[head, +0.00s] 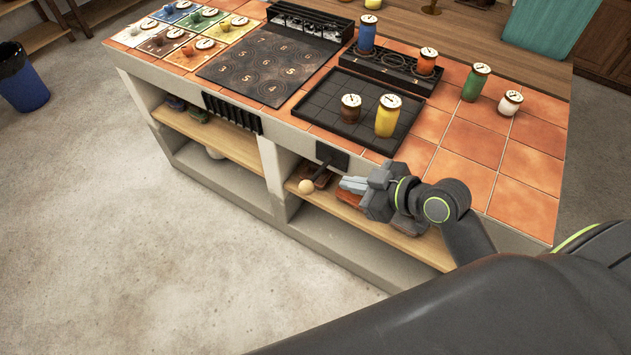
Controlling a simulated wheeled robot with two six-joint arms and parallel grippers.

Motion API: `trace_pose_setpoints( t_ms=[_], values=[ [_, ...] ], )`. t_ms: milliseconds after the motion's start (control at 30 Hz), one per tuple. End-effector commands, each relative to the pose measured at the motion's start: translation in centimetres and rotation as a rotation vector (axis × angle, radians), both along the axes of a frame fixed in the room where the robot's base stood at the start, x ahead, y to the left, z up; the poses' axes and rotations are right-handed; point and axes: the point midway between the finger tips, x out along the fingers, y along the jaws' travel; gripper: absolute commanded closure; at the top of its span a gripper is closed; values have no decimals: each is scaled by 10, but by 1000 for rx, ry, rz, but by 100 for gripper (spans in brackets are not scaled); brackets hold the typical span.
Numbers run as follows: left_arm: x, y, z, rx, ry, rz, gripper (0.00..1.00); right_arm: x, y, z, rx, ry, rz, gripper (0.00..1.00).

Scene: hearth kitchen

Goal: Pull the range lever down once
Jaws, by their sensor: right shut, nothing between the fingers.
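The range lever (318,172) is a dark rod with a pale round knob (306,187) at its end. It comes out of a black plate (332,156) on the counter's front face and slants down and outward. My right gripper (347,184) is shut and empty, just to the right of the lever, its fingertips pointing left toward the knob. A small gap seems to show between the fingertips and the knob. My left gripper is not in view.
A black tray (345,127) with a brown jar (351,108) and a yellow jar (388,115) lies on the tiled counter above the lever. Shelves with several items are under the counter. Open floor (120,240) lies in front at the left.

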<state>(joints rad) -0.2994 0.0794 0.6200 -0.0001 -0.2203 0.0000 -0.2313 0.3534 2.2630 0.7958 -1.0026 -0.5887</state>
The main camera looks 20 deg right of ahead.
Motion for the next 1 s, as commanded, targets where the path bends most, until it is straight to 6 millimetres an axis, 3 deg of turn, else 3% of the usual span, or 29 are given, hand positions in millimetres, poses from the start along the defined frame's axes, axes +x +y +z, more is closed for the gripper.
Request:
trace_pose_setpoints(
  t_ms=[233,633,800,1000],
  values=[
    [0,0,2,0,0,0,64,20,14,-12,7,0,-1,100],
    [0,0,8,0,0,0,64,75,50,-48,4,2,0,100],
    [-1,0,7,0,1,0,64,79,49,-72,1,3,-1,100],
    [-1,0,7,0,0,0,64,83,50,-84,1,0,0,100]
  ],
)
